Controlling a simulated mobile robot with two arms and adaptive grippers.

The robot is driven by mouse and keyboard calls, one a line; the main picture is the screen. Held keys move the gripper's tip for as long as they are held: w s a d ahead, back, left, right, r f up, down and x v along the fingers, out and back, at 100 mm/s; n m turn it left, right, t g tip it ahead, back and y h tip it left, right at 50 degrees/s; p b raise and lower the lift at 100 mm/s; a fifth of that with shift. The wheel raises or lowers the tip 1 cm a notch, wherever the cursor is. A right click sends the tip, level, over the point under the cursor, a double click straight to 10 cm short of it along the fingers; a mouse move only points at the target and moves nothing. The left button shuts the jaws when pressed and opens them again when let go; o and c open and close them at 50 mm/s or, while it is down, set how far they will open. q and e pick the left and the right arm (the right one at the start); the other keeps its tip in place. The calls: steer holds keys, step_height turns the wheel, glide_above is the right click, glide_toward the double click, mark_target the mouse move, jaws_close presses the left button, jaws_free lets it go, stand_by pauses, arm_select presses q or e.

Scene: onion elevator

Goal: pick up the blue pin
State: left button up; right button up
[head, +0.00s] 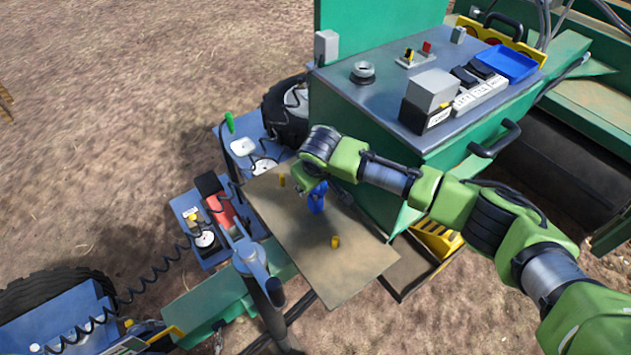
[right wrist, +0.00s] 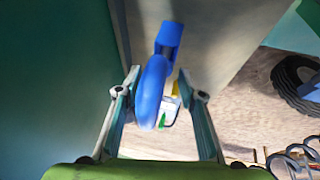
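The blue pin (head: 317,197) has a large ring. In the head view it is at the upper part of the tan plate (head: 290,238); I cannot tell whether it touches the plate. In the right wrist view the pin's ring (right wrist: 152,92) lies between my right fingers, with its thicker end (right wrist: 169,38) beyond the tips. My right gripper (right wrist: 160,72) looks open around the ring, with a visible gap on the right side. In the head view the gripper is largely hidden behind its own wrist. My left gripper is not in view.
Two yellow pegs (head: 282,180) (head: 335,241) stand on the plate. A green cabinet (head: 365,150) rises close behind my right wrist. A grey post (head: 262,280) and a coiled black cable (head: 130,295) are at the left. Part of the plate's front is bare.

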jaws_close()
step_height(320, 180, up, 10)
steer(key=shift+r+b, duration=0.1)
steer(key=shift+b, duration=0.7)
